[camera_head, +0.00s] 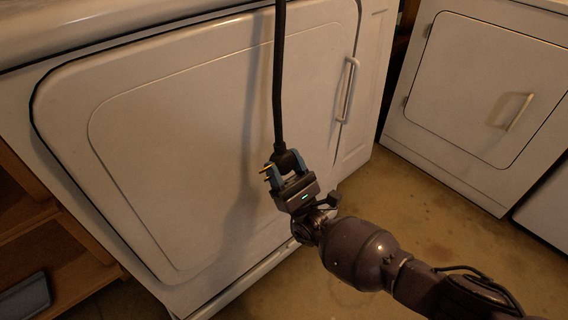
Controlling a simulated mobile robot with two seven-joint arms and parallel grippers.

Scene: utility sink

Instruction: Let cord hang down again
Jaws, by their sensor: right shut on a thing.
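A black cord (280,75) comes down from the top edge of the view, nearly straight, in front of a white appliance door. Its lower end is a dark plug (287,157) with brass-coloured prongs pointing left. My right gripper (284,168) reaches in from the lower right and is shut on the plug, its blue-grey fingers on either side of it. The fingers partly hide the plug. The cord's upper end is out of view. My left gripper is not in view.
The white appliance (170,130) stands close behind the cord, its handle (347,90) right of it. A second white appliance (480,85) stands at the right. Wooden shelving (60,255) is at the lower left. Bare floor (400,195) lies between the appliances.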

